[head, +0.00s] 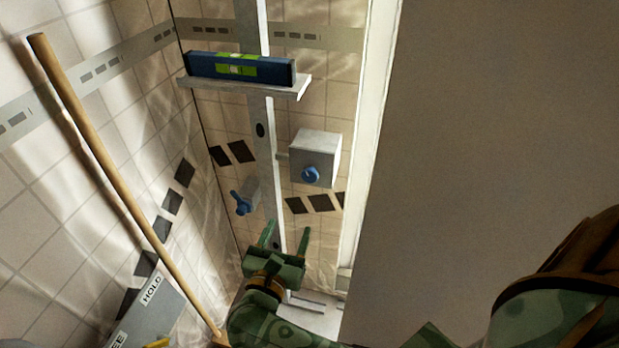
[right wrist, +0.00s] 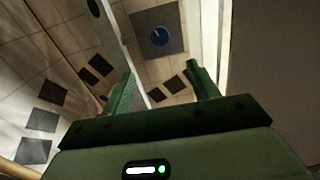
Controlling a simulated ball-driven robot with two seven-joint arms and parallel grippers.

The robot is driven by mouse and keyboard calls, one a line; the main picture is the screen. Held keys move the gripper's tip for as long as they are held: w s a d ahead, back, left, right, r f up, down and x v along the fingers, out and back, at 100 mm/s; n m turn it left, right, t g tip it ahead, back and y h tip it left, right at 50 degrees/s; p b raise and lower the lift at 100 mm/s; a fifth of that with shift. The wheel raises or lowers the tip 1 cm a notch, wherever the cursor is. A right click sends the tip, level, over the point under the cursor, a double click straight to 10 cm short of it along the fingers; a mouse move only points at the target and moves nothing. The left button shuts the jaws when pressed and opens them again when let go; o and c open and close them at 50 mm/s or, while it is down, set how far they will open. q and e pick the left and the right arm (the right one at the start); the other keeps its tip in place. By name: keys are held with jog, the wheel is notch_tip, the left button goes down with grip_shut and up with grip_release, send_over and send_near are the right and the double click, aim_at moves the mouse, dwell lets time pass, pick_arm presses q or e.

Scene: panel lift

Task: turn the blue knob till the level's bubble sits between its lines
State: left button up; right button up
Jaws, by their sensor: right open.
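The blue knob (head: 310,174) sits on the front of a grey box (head: 318,145) on the tiled wall. In the right wrist view the knob (right wrist: 159,36) is a blue disc with a pale mark, beyond my fingers. The level (head: 210,66) is dark blue with green windows and lies on a white shelf (head: 288,93). Its bubble and lines are too small to read. My right gripper (head: 286,234) is open and empty, below the knob and apart from it; its fingers also show in the right wrist view (right wrist: 160,75). My left gripper is not in view.
A second blue handle (head: 243,205) is on a grey fitting left of the upright metal rail (head: 264,140). A wooden pole (head: 110,170) leans at the left, near a grey box labelled HOLD (head: 155,308). A plain brown surface (head: 490,130) fills the right.

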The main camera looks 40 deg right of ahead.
aim_at(309, 178)
jog(key=b+x, duration=0.1)
jog(key=x, duration=1.3)
jog(key=shift+w+d, duration=0.15)
jog(key=shift+w, duration=0.05)
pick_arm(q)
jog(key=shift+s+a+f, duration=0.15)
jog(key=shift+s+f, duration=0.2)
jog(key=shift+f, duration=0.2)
pick_arm(e)
jog(key=shift+w+d, duration=0.4)
jog(key=shift+d, duration=0.1)
jog(key=c, duration=0.9)
jog(key=m+b, duration=0.2)
jog(key=b, duration=0.1)
jog(key=f+m+b, duration=0.1)
jog(key=m+b, duration=0.1)
jog(key=b, duration=0.1)
jog(key=shift+c, duration=0.2)
jog(key=shift+r+m+b, duration=0.1)
jog(key=shift+m+b, duration=0.2)
jog(key=shift+m, duration=0.1)
jog(key=shift+r, duration=0.2)
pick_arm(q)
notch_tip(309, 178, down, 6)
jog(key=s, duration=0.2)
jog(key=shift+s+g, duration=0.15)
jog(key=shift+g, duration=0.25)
pick_arm(e)
jog(key=shift+r, duration=0.15)
